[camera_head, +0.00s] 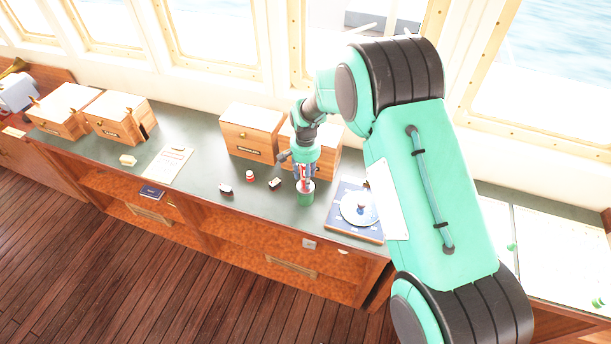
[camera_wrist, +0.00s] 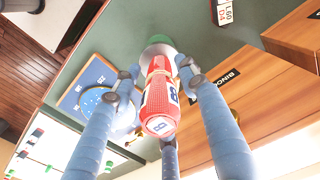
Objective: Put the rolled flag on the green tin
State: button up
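The rolled flag (camera_wrist: 158,98) is a red roll with white and blue number labels. It stands upright over the green tin (camera_head: 305,198), and its far end appears to rest on the tin's pale top. The tin's green edge shows beyond the flag in the wrist view (camera_wrist: 161,41). My gripper (camera_head: 304,177) points down over the tin with its blue fingers around the flag. In the wrist view the fingertips (camera_wrist: 157,72) stand slightly apart from the roll, with a gap clearest on the left. The exact contact at the flag's lower end is partly hidden.
A blue book (camera_head: 336,222) with a round pale disc (camera_head: 360,208) lies right of the tin. Wooden boxes (camera_head: 250,130) stand behind. The counter's front edge is close.

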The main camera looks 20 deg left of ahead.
jog(key=shift+r, duration=0.15)
notch_tip(320, 180, up, 12)
jog(key=shift+r+b, duration=0.1)
jog(key=shift+b, duration=0.6)
dwell(0.7)
dwell(0.3)
